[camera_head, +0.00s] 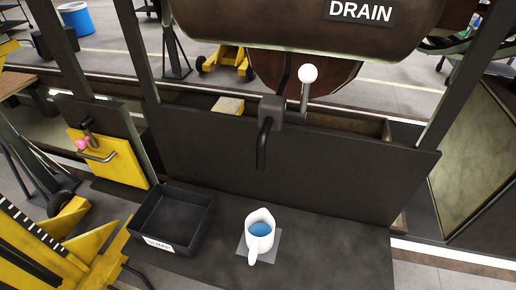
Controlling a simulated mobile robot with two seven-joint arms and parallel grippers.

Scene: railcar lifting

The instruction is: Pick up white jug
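The white jug (252,245) stands upright on a small grey square pad (273,246) on the dark bench top, near the bottom centre of the head view. Its mouth is open upward and blue shows inside it. Its handle points toward the front, at the lower side. Neither of my grippers is in view, and nothing is touching the jug.
A black tray (205,222) with a white label stands left of the jug. A dark panel (300,170) rises behind it, with a bent pipe (263,145) and white-knobbed lever (308,74) below the DRAIN tank (300,25). Bench right of the jug (340,255) is clear.

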